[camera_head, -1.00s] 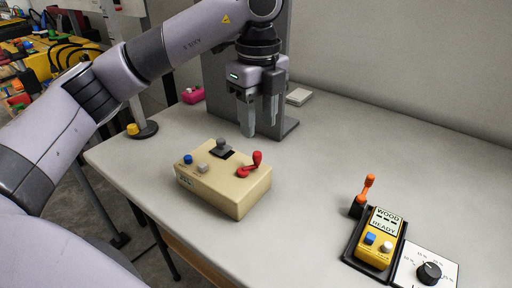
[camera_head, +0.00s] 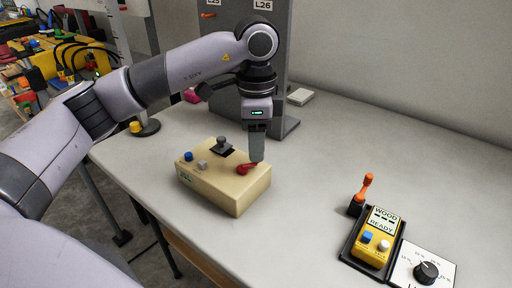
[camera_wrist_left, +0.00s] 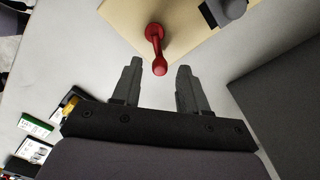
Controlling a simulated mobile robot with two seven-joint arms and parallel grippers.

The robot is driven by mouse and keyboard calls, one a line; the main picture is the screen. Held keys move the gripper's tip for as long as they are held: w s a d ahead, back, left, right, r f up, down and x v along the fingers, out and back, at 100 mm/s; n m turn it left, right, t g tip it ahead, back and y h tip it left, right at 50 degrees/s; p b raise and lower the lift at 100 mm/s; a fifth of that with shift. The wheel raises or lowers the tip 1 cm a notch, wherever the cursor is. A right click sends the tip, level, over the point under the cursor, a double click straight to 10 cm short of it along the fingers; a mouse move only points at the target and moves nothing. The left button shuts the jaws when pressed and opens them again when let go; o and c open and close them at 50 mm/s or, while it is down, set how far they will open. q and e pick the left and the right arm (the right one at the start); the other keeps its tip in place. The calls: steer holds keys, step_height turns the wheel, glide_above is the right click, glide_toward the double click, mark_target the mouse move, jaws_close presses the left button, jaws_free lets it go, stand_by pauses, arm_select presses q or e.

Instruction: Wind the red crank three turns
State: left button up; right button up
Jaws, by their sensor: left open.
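The red crank (camera_head: 246,168) sits on top of a beige box (camera_head: 235,187) on the table. It also shows in the left wrist view (camera_wrist_left: 156,45), its knob end pointing toward the space between my fingers. My left gripper (camera_head: 257,158) points down over the crank's side of the box. In the left wrist view the left gripper (camera_wrist_left: 159,72) is open, with one finger on each side of the crank's knob and clear gaps to both. In the head view the fingers overlap and partly hide the crank's knob. My right gripper is not in view.
The box also carries a grey joystick (camera_head: 222,143), a blue button (camera_head: 188,156) and a pale button (camera_head: 202,164). A yellow meter (camera_head: 377,238), an orange lever (camera_head: 364,188) and a dial plate (camera_head: 425,272) stand at the right. A grey panel (camera_head: 222,110) rises behind. The table's middle is clear.

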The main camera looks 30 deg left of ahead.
arm_select(q)
steer(key=shift+f, duration=0.8)
jaws_close()
steer(key=shift+d+m, duration=0.1)
steer(key=shift+m, duration=0.2)
